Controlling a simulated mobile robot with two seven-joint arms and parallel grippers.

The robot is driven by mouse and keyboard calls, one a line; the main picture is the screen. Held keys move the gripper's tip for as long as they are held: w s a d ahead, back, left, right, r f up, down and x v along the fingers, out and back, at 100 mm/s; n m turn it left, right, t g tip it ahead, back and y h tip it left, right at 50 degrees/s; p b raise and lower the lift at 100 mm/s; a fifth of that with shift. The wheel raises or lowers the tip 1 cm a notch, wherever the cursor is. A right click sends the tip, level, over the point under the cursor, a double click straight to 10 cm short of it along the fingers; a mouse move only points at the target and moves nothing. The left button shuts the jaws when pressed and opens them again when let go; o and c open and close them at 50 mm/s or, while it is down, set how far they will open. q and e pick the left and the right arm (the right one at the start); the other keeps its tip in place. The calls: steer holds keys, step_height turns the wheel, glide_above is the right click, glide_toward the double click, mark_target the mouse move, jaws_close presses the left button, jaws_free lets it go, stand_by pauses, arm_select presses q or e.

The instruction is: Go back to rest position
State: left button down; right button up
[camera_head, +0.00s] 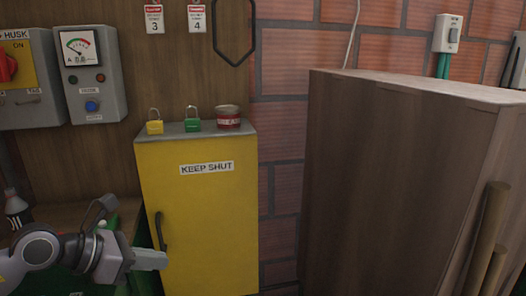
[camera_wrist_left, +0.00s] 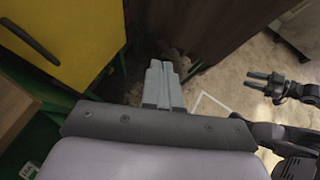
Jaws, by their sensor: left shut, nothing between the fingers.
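My left gripper (camera_head: 150,259) is at the lower left of the head view, in front of the yellow cabinet (camera_head: 208,225) near its dark handle. Its grey fingers are together and hold nothing. In the left wrist view the same shut fingers (camera_wrist_left: 164,86) point ahead over the floor, between the yellow cabinet (camera_wrist_left: 85,30) and a dark wooden cabinet (camera_wrist_left: 190,28). My right gripper (camera_wrist_left: 254,82) shows at the right of the left wrist view, above the floor, with its two dark fingers apart and nothing seen between them. It is not in the head view.
A large wooden cabinet (camera_head: 390,170) fills the right. A gauge box (camera_head: 92,75) hangs at the left. Open floor (camera_wrist_left: 230,70) lies right of my left fingers.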

arm_select(q)
steer(key=s+d+f+n+t+h, duration=0.1)
steer(key=s+d+n+t+h, duration=0.1)
steer(key=s+d+n+h, duration=0.25)
steer(key=s+d+f+n+t+h, duration=0.1)
steer(key=d+n+t+h, duration=0.15)
steer(key=d+n, duration=0.4)
steer(key=s+a+f+n+t+y, duration=0.2)
steer(key=a+f+n+y, duration=0.4)
steer(key=n, duration=0.6)
steer(key=s+a+f+n+t+y, duration=0.25)
steer(key=f+n+y, duration=0.35)
steer(key=n, duration=0.6)
steer(key=s+a+f+n+g+y, duration=0.1)
steer(key=s+a+f+n+g, duration=0.1)
steer(key=s+f+n+g, duration=0.3)
steer(key=s+f+n, duration=0.3)
steer(key=s+f, duration=0.4)
steer(key=f, duration=0.1)
steer(key=shift+f+n+y+p, duration=0.3)
steer(key=shift+f+p, duration=0.1)
